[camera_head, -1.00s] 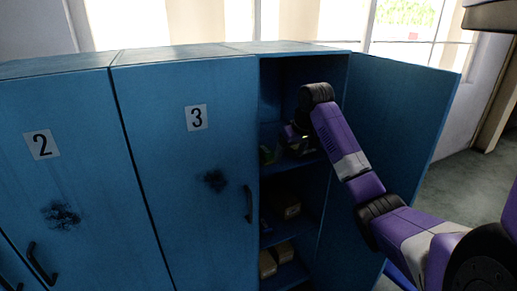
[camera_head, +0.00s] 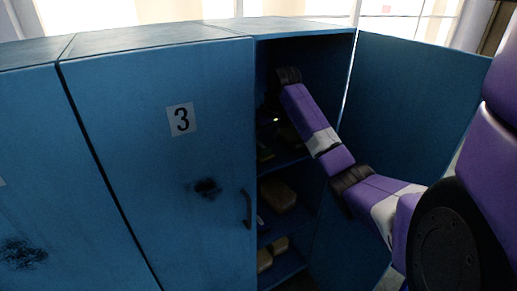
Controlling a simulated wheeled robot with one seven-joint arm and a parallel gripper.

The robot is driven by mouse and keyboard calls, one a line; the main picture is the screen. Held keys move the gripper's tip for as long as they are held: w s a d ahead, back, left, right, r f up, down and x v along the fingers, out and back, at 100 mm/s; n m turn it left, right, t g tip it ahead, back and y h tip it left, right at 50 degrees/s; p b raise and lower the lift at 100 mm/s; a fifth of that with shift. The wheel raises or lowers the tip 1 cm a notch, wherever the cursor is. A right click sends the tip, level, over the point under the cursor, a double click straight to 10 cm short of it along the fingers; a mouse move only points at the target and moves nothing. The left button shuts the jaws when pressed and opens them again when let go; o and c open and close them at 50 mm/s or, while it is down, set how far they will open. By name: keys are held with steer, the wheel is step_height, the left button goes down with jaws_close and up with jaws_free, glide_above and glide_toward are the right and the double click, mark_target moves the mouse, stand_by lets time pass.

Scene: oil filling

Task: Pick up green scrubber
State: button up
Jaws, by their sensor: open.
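A small green object (camera_head: 264,153), perhaps the green scrubber, lies on the upper visible shelf of the open blue locker, close to the edge of door 3. It is dim, and the door partly hides it. My gripper (camera_head: 273,122) is inside the locker, above and near this object, at the end of my purple arm. It is dark and largely hidden by my wrist and the shadow. It is open, and I see nothing held in it.
The locker door (camera_head: 415,130) stands open on the right, and closed door 3 (camera_head: 130,180) is on the left. The shelf (camera_head: 290,163) has other dark items. My arm fills much of the opening.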

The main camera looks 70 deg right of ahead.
mark_target(261, 144)
steer(key=shift+p+x, duration=0.55)
steer(key=shift+x, duration=1.85)
steer(key=shift+d, duration=0.1)
steer(key=c, duration=1.6)
steer(key=shift+s+r, duration=0.1)
steer(key=shift+r, duration=0.05)
steer(key=shift+d+r+b, duration=0.1)
steer(key=shift+r+b, duration=0.05)
steer(key=shift+b, duration=0.25)
steer(key=r, duration=0.2)
steer(key=r+b, duration=0.1)
steer(key=r, duration=0.1)
steer(key=s+r, duration=0.1)
steer(key=r, duration=0.1)
steer(key=shift+d+r+b, duration=0.15)
steer(key=shift+d+b, duration=0.15)
steer(key=shift+d, duration=0.05)
steer(key=s+d+b, duration=0.1)
steer(key=s+d, duration=0.3)
steer(key=s+d+b, duration=0.1)
steer(key=s+d, duration=0.2)
steer(key=s, duration=0.2)
steer(key=s+d+b, duration=0.1)
steer(key=s+d, duration=0.3)
steer(key=s, duration=0.1)
steer(key=shift+s+d+r, duration=0.1)
steer(key=shift+s+d, duration=0.15)
steer(key=shift+d, duration=0.05)
